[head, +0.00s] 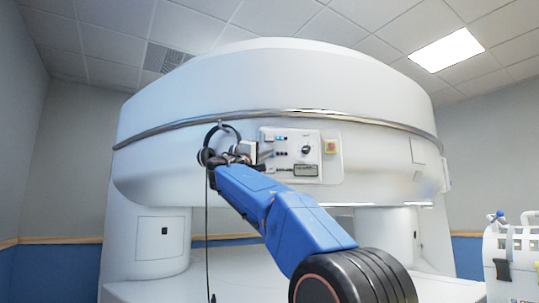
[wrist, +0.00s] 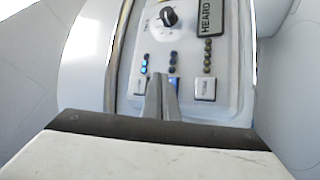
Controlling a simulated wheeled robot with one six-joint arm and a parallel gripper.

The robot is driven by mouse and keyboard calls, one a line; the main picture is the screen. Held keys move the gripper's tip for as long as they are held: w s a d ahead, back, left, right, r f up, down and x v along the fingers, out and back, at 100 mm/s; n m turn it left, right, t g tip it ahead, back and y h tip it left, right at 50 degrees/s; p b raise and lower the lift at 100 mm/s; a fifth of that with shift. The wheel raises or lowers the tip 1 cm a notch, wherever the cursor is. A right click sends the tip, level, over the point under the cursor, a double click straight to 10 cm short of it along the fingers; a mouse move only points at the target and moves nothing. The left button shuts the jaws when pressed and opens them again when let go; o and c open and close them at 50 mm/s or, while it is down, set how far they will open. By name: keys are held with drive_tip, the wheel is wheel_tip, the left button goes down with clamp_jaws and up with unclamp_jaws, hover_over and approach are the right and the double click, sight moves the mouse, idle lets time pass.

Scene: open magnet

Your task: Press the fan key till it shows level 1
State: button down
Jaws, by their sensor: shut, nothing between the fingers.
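The control panel (head: 330,172) is on the front of the white magnet; it also shows in the wrist view (wrist: 233,100). It carries a left key (wrist: 138,89), a partly hidden middle key (wrist: 174,84) and a right key (wrist: 205,88). Their labels are too small to read, so I cannot tell which is the fan key. A column of lights stands by each key: blue at the left (wrist: 145,65), dark bluish in the middle (wrist: 173,62), brownish at the right (wrist: 208,57). My gripper (wrist: 161,82) is shut and empty, its tips over the middle key; contact is unclear.
Headphones (head: 204,157) with a hanging cord are just left of my gripper. A white cart (head: 512,250) stands far right.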

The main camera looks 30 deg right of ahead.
idle(0.3)
drive_tip(key=shift+w+d, duration=0.2)
drive_tip(key=shift+w, duration=0.2)
drive_tip(key=shift+w+d, duration=0.15)
drive_tip(key=shift+w, duration=0.3)
idle(0.9)
drive_tip(key=shift+s, duration=0.15)
idle(0.3)
drive_tip(key=shift+s+a, duration=0.35)
drive_tip(key=shift+s, duration=0.35)
drive_tip(key=shift+s+a, duration=0.35)
drive_tip(key=shift+s, duration=0.4)
drive_tip(key=shift+s+a, duration=0.35)
drive_tip(key=shift+s, duration=0.45)
drive_tip(key=shift+s+a, duration=0.35)
drive_tip(key=shift+s, duration=0.4)
